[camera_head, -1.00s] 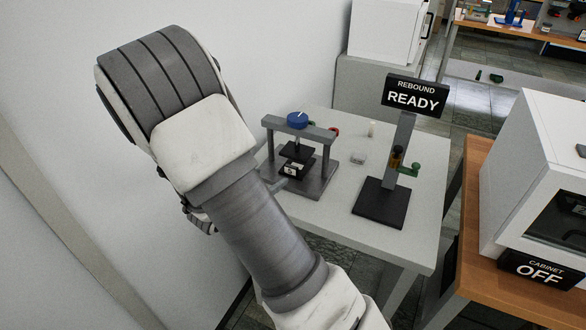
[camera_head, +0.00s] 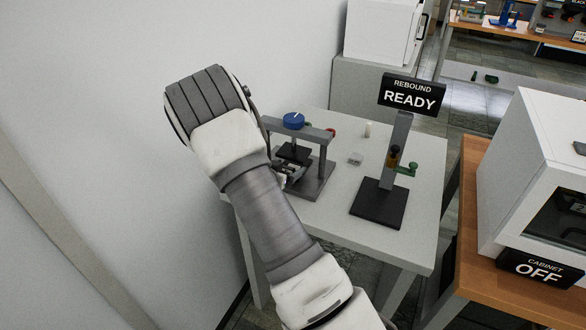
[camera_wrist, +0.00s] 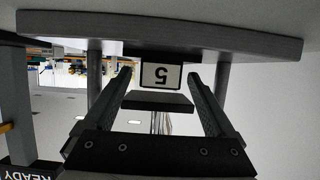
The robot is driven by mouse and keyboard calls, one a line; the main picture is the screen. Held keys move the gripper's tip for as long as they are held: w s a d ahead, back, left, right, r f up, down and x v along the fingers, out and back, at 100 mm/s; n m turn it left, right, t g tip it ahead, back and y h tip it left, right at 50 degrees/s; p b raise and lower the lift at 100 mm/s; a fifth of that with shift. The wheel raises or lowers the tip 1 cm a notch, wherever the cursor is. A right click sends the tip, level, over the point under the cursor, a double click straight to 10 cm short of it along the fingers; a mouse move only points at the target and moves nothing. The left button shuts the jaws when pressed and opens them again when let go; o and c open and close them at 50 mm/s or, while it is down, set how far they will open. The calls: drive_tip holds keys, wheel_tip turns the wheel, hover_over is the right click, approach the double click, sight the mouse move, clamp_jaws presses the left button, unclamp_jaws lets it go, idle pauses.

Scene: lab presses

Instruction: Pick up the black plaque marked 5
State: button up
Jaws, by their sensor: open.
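The plaque marked 5 (camera_wrist: 161,76) shows a white face with a black 5, upside down in the wrist view. It sits on the base of a grey press (camera_head: 316,178), under its black pressing plate (camera_wrist: 157,101). My gripper (camera_wrist: 160,73) is open, its two fingers reaching into the press with the plaque's face between the fingertips in the picture. I cannot tell whether the fingers have passed its sides. In the head view my gripper (camera_head: 284,172) is at the press's front and hides most of the plaque.
The press has two posts and a blue knob (camera_head: 293,121) on top. Right of it stand a small grey block (camera_head: 355,159) and a REBOUND READY sign (camera_head: 410,95) on a dark-based stand. A CABINET OFF unit (camera_head: 535,180) is further right. A wall is close on the left.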

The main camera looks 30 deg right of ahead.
drive_tip(key=shift+w+d, duration=0.1)
drive_tip(key=shift+d, duration=0.05)
clamp_jaws()
idle(0.4)
